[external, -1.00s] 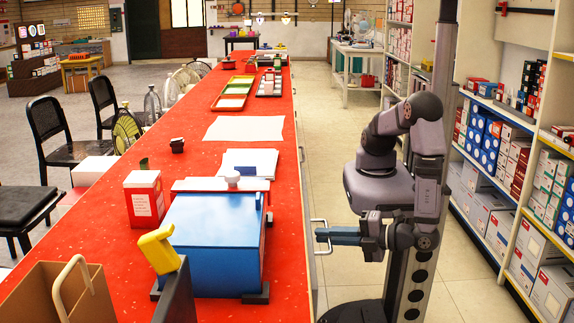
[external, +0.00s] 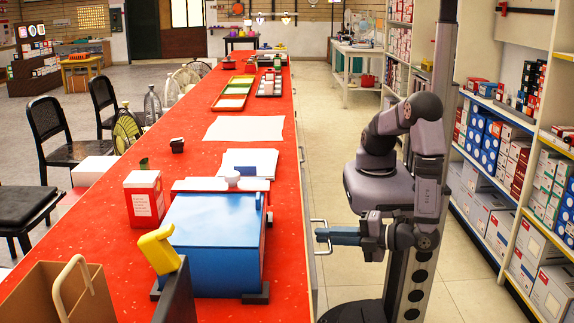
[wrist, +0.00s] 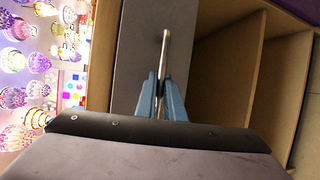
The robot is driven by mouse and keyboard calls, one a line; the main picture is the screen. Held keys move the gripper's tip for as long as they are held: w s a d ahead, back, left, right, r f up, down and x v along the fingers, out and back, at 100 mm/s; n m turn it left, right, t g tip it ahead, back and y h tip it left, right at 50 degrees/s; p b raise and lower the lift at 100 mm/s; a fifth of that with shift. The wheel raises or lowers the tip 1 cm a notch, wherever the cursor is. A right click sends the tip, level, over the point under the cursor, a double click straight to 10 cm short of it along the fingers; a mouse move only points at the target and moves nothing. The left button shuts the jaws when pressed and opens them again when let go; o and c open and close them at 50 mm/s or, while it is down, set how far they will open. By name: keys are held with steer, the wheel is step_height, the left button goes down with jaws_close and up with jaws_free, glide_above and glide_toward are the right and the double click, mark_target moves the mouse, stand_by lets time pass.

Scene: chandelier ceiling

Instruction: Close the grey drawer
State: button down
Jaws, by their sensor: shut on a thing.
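The grey drawer front (wrist: 138,60) fills the upper middle of the wrist view. A pale metal handle (wrist: 166,48) stands out from it. My gripper (wrist: 161,92) has its two blue fingers closed around this handle. In the external view my gripper (external: 327,236) is at the right side of the counter, on a handle (external: 313,222) there. The drawer body is hidden behind the counter edge in that view, so I cannot tell from it how far the drawer stands out.
The red counter (external: 240,128) runs along the left of my arm, with a blue box (external: 215,235) near its front. Shelves with boxes (external: 503,165) stand on the right. Floor lies between. Brown wooden compartments (wrist: 240,70) with a divider show beside the grey front.

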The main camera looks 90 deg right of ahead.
steer(key=shift+w+r, duration=0.1)
steer(key=shift+w, duration=2.05)
steer(key=c, duration=1.9)
jaws_free()
steer(key=shift+w, duration=0.15)
steer(key=shift+o, duration=0.2)
steer(key=v, duration=0.7)
steer(key=shift+s+b, duration=0.25)
steer(key=shift+b, duration=0.05)
